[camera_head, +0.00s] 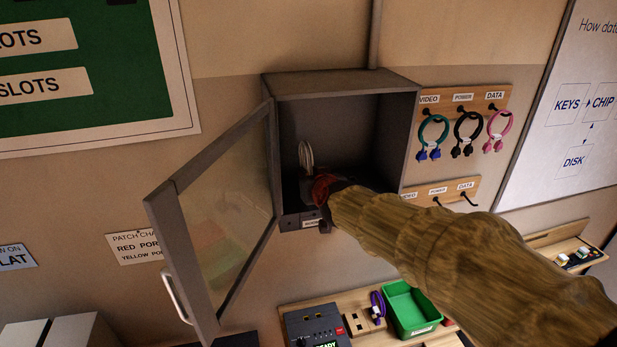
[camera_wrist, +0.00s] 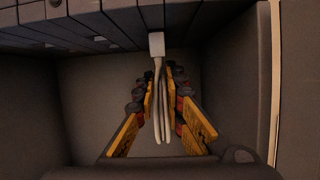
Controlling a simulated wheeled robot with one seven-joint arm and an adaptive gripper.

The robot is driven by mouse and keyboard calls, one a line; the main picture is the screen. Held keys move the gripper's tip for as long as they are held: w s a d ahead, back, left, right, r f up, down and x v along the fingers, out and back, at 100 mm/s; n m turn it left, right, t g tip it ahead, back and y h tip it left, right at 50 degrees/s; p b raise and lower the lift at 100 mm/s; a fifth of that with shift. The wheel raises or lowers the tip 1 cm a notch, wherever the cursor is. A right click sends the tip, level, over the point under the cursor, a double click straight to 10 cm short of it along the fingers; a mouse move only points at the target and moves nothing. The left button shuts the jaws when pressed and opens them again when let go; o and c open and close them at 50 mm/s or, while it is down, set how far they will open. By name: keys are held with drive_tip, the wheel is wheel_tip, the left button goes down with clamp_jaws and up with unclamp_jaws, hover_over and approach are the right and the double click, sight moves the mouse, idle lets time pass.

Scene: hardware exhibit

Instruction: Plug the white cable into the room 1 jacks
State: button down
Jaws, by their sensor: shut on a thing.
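The white cable (camera_wrist: 157,44) shows in the wrist view, its white plug at the edge of a grey panel with a row of slots (camera_wrist: 85,22). I cannot tell whether the plug is seated in a jack. Its loops hang between the yellow fingers of my gripper (camera_wrist: 160,82), which is shut on the cable. In the head view the cable's pale loop (camera_head: 306,155) stands up inside an open wall cabinet, and my gripper (camera_head: 318,190) reaches into it. A labelled panel edge (camera_head: 301,221) shows at the cabinet's bottom front. My wrist hides part of it.
The grey cabinet (camera_head: 340,82) has its glass door (camera_head: 160,215) swung open to the left. Teal, black and pink cables (camera_head: 497,130) hang on a board to the right. Below are a green bin (camera_head: 408,310) and a dark device (camera_head: 318,325) on a shelf.

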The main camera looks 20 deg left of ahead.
drive_tip(key=c, duration=1.8)
unclamp_jaws()
drive_tip(key=shift+c, duration=0.2)
drive_tip(key=shift+o, duration=0.2)
drive_tip(key=o, duration=0.6)
drive_tip(key=shift+o, duration=0.2)
drive_tip(key=shift+s, duration=0.1)
drive_tip(key=p+v, duration=0.2)
drive_tip(key=v, duration=0.5)
drive_tip(key=shift+s, duration=0.2)
drive_tip(key=shift+d, duration=0.15)
